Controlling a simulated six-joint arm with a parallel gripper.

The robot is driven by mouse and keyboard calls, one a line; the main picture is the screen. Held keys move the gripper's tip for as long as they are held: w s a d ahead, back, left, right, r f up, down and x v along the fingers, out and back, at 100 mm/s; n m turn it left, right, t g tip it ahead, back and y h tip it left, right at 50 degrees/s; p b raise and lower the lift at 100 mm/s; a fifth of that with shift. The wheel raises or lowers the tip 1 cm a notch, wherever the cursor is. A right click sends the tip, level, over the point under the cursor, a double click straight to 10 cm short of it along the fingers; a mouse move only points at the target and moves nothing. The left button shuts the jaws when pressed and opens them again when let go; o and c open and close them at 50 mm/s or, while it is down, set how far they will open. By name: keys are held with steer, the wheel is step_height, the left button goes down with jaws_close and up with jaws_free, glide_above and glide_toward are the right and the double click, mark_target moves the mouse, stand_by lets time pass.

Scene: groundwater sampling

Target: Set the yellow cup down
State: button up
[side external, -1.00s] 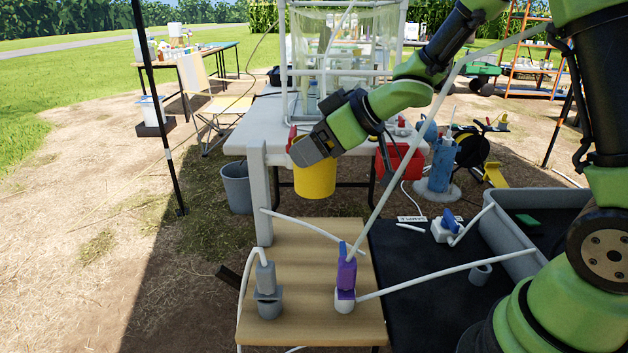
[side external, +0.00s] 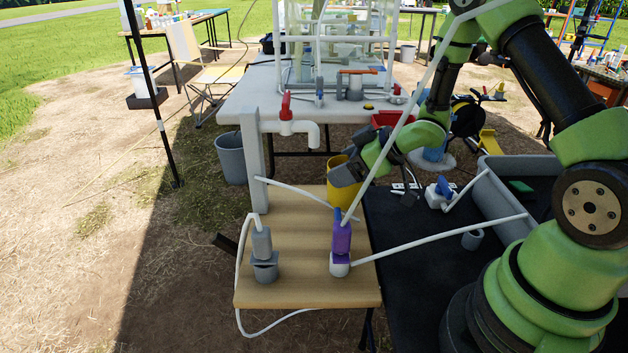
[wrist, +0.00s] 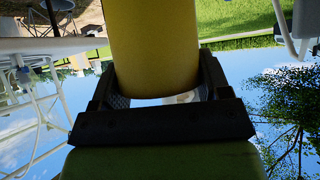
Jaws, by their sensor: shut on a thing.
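The yellow cup (side external: 344,191) is in the side external view at the back right of the wooden board, partly hidden behind my gripper. My gripper (side external: 345,175) is shut on it, reaching in from the right. In the wrist view the yellow cup (wrist: 152,50) fills the upper middle, with the fingers of my gripper (wrist: 155,88) on both sides of it. The cup looks upright in the side view. I cannot tell whether its base touches the board or hangs just above it.
A dark mat (side external: 415,290) lies to the right, with a grey tray (side external: 510,225). A white tap pipe (side external: 302,127) stands behind. The board's middle is clear.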

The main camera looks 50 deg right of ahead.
steer(key=x, duration=0.3)
steer(key=shift+w+a, duration=0.2)
steer(key=shift+w, duration=0.25)
steer(key=shift+x, duration=1.95)
steer(key=o, duration=1)
